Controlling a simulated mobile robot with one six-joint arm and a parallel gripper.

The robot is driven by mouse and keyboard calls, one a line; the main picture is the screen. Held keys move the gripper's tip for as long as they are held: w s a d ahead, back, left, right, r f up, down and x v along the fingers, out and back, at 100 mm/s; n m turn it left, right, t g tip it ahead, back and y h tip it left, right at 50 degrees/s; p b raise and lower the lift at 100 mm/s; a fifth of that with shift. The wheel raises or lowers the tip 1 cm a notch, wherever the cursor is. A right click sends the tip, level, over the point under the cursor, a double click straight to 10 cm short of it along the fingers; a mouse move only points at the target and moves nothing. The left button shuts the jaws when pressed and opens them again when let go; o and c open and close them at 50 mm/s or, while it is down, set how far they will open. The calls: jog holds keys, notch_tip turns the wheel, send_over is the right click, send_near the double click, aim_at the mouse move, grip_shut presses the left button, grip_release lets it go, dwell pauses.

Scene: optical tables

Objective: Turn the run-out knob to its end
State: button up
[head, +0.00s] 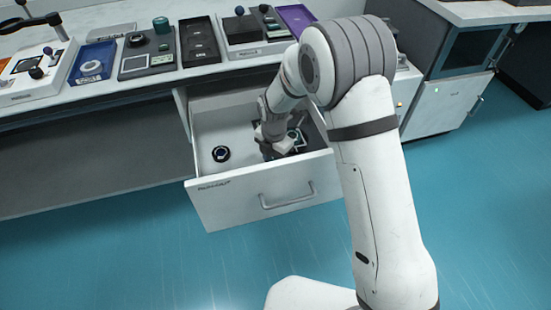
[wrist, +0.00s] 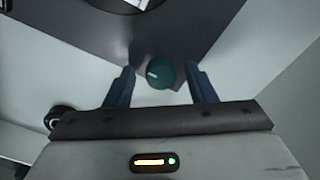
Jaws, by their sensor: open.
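The run-out knob is a dark green round knob (wrist: 158,76) with a short white mark pointing left in the wrist view. It sits at the edge of a dark plate (wrist: 95,40) inside the open drawer (head: 250,196), whose front label seems to read "RUN-OUT". My gripper (wrist: 161,72) is open, with one finger on each side of the knob and a visible gap to both. In the head view my gripper (head: 279,147) reaches down into the drawer and hides the knob.
A black ring-shaped part (head: 221,154) lies on the drawer floor to the left. The drawer walls surround my gripper. The bench above holds several trays, among them a blue tray (head: 92,62) and a purple one (head: 296,19). Blue floor is free before the drawer.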

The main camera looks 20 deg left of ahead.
jog(key=shift+c, duration=0.4)
jog(key=c, duration=0.9)
jog(key=shift+d, duration=0.1)
